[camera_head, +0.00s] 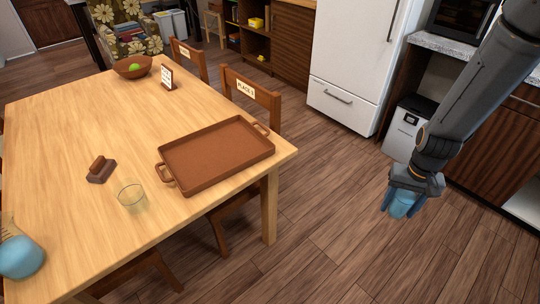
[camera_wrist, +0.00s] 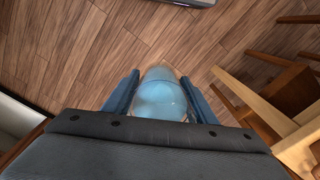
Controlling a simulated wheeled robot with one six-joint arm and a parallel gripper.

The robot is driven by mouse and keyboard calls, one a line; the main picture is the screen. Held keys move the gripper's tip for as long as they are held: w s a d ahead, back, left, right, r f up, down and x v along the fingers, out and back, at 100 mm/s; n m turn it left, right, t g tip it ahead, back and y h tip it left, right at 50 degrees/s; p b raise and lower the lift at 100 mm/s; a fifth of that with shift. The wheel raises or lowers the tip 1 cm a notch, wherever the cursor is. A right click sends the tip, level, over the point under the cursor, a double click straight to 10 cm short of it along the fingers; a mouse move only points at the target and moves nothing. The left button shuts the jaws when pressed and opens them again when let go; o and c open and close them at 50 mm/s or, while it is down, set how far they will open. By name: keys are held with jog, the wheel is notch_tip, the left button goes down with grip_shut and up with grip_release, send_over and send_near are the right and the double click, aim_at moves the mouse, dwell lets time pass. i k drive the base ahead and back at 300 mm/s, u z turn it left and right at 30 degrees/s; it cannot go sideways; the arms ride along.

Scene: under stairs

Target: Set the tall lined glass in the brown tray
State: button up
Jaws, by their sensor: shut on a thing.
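My gripper (camera_head: 402,206) is out over the floor to the right of the table. It is shut on a light blue see-through vessel (camera_wrist: 160,96), which also shows between the fingers in the head view (camera_head: 402,203). Its lines, if any, cannot be made out, so I cannot tell whether it is the tall lined glass. The brown tray (camera_head: 163,171) lies empty on the near right part of the table, with a handle at each end. A clear glass (camera_head: 131,197) stands on the table left of the tray.
The wooden table (camera_head: 85,230) also bears a brown block-like thing (camera_head: 101,169), a vessel with blue liquid (camera_head: 20,257), a bowl (camera_head: 132,67) and a small sign (camera_head: 167,77). Chairs (camera_head: 250,95) stand along its far side. Floor between table and cabinets is clear.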

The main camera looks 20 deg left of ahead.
aim_at(209, 156)
jog(key=u, duration=1.2)
